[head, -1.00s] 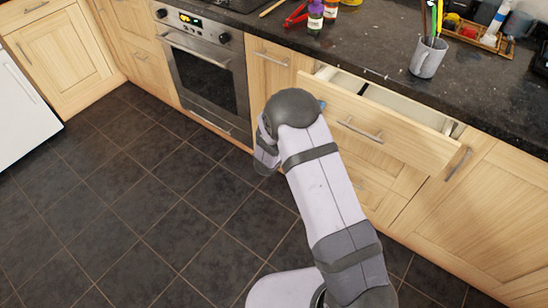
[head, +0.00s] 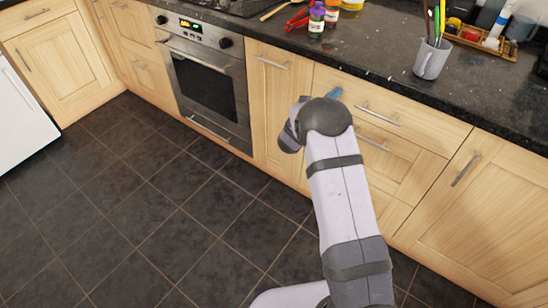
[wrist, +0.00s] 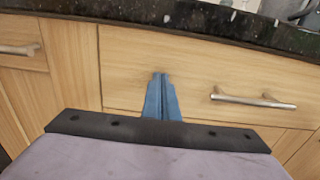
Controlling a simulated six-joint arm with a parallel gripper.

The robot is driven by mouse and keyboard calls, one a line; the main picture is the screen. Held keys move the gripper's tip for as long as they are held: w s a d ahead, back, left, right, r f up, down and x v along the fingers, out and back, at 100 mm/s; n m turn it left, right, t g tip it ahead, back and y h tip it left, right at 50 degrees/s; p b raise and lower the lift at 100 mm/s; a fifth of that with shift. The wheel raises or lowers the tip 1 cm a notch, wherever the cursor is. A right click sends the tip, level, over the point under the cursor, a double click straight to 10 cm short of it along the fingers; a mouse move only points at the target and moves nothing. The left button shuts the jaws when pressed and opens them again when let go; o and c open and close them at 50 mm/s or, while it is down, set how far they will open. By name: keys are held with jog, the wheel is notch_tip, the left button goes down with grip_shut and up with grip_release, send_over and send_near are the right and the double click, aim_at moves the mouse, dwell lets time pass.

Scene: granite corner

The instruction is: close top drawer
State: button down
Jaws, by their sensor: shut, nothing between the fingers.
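The top drawer (head: 420,117) has a light wood front with a bar handle (head: 377,113) and sits under the dark counter. Its front looks flush with the cabinet faces beside it, with no gap showing. In the wrist view the drawer front (wrist: 200,62) fills the middle, with its handle (wrist: 253,98) to the right of my fingers. My gripper (wrist: 161,80) has its blue fingers shut together and empty, with the tips at or very near the drawer front. In the head view my arm hides most of the gripper; only a blue fingertip (head: 335,92) shows.
The granite counter (head: 375,55) runs above the drawer, with a grey mug of pens (head: 430,60) and several bottles on it. A lower drawer (head: 395,160) lies below. An oven (head: 207,80) stands to the left. The dark tiled floor (head: 140,200) is clear.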

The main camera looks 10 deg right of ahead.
jog(key=shift+d+r, duration=0.1)
jog(key=shift+r, duration=0.25)
jog(key=v, duration=1.4)
jog(key=shift+f, duration=0.3)
